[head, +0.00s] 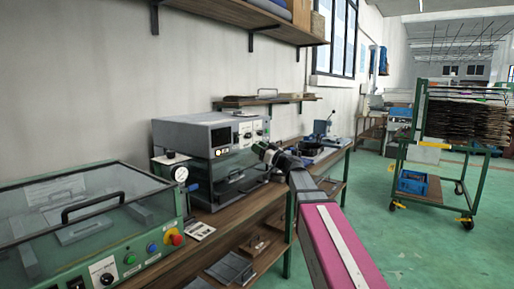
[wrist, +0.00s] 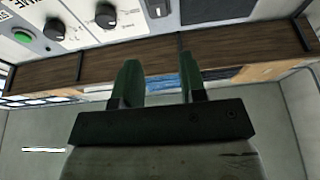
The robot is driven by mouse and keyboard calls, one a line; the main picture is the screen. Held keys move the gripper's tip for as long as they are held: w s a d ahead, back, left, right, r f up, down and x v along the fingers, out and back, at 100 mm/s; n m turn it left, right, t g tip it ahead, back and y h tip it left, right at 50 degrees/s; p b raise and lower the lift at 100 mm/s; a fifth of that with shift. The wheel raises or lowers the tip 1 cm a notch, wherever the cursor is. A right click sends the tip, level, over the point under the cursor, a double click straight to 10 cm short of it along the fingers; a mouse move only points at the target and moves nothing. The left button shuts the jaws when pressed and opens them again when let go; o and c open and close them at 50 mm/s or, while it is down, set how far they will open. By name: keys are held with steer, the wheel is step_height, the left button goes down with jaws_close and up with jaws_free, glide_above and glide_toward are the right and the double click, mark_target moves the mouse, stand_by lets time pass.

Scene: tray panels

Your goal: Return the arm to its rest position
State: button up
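My arm (head: 340,245), a magenta link with a white stripe, reaches forward from the bottom of the head view. My gripper (head: 264,151) is at its far end, in front of the grey instrument on the workbench; its fingers are too small to read there. In the wrist view my gripper (wrist: 158,80) shows two dark green fingers set well apart with nothing held between them.
The grey instrument (head: 195,133) stands on the wooden bench beside a green machine with a clear lid (head: 75,200) and a pressure gauge (head: 181,174). Metal trays (head: 232,268) lie on a lower shelf. A wheeled rack (head: 450,150) stands at right; green floor (head: 400,250) is open before it.

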steer(key=s+d+f+m+g+h, duration=0.15)
steer(key=s+f+g+h, duration=0.3)
steer(key=f, duration=0.95)
steer(key=s+f+m+g+h, duration=0.25)
steer(key=s+f, duration=0.25)
steer(key=f, duration=1)
steer(key=s+d+f+m+g+h, duration=0.3)
steer(key=s+d+f+h, duration=0.2)
steer(key=s+f, duration=0.4)
steer(key=s+d+f+m+g+h, duration=0.3)
steer(key=s+d+f+h, duration=0.2)
steer(key=s+d+f, duration=0.3)
step_height(320, 180, down, 3)
steer(key=shift+s+d+r, duration=0.2)
steer(key=shift+s, duration=0.2)
